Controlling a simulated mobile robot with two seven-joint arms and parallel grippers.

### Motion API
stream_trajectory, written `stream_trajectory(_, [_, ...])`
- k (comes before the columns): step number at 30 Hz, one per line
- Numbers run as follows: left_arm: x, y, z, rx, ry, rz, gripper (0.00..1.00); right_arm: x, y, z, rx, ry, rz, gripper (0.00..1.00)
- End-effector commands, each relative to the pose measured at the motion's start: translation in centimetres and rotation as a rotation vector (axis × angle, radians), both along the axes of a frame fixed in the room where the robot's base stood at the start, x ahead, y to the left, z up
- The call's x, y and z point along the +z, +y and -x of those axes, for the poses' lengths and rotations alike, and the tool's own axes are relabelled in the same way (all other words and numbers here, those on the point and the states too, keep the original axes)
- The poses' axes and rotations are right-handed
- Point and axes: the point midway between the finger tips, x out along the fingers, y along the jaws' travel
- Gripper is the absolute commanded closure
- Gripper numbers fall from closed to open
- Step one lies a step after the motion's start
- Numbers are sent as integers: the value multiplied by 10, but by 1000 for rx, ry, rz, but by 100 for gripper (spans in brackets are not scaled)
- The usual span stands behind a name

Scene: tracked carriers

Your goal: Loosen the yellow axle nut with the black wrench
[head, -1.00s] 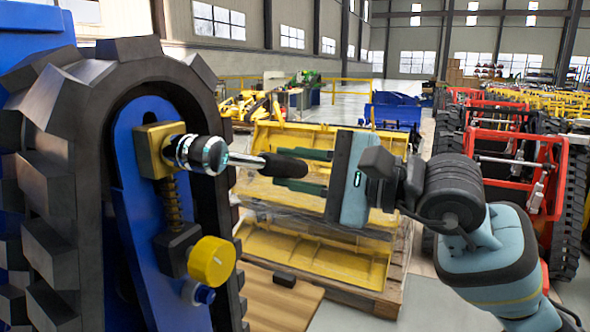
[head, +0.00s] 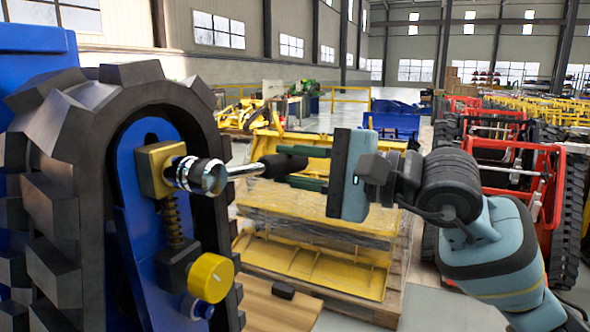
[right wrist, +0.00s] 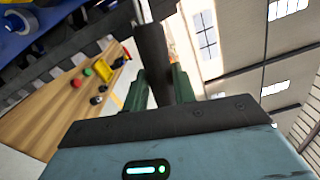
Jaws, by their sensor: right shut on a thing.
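The wrench (head: 234,170) has a chrome head and shaft and a black handle. Its head is at the brass-yellow block (head: 152,168) on the blue arm of a tracked carrier (head: 55,170); its far side is hidden, so I cannot tell how it sits there. A yellow round piece (head: 211,277), lower on the same arm, is apart from the wrench; I cannot tell which yellow part is the axle nut. My right gripper (head: 286,166) is shut on the black handle, which also shows between its green fingers in the right wrist view (right wrist: 152,60). My left gripper is out of view.
A wooden surface (head: 262,305) with a small black block (head: 283,290) lies below the wrench. Behind it stand yellow panels (head: 310,262) on a pallet. Red tracked carriers (head: 510,165) line the right. The right wrist view shows several coloured knobs (right wrist: 88,72) on the wood.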

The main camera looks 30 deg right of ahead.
Motion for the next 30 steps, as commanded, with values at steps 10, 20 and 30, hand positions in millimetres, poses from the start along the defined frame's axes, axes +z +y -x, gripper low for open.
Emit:
stream_trajectory(10, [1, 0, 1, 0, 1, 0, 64, 3, 0, 0, 0, -9, 7, 100])
stream_trajectory(20, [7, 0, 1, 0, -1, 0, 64, 16, -1, 0, 1, -56, 66, 100])
stream_trajectory(30, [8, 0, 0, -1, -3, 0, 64, 17, -2, -1, 1, -69, 84, 100])
